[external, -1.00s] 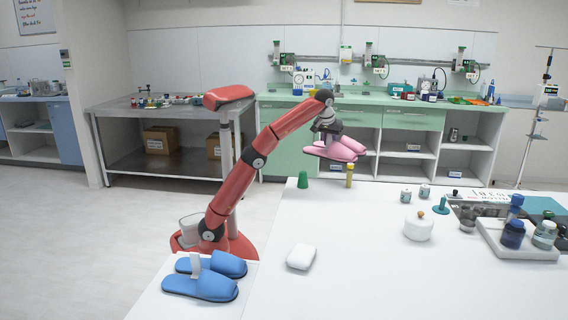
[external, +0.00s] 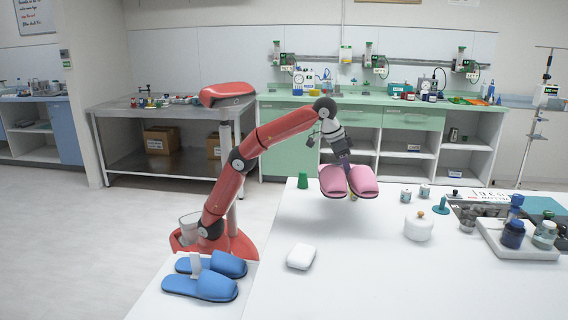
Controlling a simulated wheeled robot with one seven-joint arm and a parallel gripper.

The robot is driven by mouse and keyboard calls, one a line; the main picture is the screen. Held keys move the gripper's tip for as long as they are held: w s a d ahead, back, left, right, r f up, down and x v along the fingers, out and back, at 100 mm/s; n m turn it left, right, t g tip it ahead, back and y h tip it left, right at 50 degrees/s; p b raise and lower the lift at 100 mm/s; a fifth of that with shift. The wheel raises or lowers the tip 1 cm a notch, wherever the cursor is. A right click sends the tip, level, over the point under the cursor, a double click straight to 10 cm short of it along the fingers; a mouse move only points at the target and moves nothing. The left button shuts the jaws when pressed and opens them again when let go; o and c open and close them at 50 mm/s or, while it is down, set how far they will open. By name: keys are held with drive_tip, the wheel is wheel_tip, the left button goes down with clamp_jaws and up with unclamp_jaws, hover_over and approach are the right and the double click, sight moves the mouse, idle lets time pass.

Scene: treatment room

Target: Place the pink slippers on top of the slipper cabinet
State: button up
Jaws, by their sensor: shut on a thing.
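The pink slippers (external: 364,182) hang side by side from my gripper (external: 345,165), with their toe ends toward the camera. My gripper is shut on them, and its fingertips are partly hidden by the slippers. They are held above the back edge of the white table. A pair of blue slippers (external: 205,282) lies on a white top (external: 155,300) at the lower left, with a small white upright piece between them. This top may be the slipper cabinet; its front is not visible.
A yellow item is mostly hidden behind the slippers. The table's front middle is clear.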

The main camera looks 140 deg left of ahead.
sight(349, 183)
drive_tip(key=w+d+m, duration=0.1)
drive_tip(key=d, duration=0.1)
drive_tip(key=w+d+m, duration=0.1)
drive_tip(key=w+d, duration=0.1)
drive_tip(key=shift+w+t, duration=0.1)
drive_tip(key=shift+t, duration=0.2)
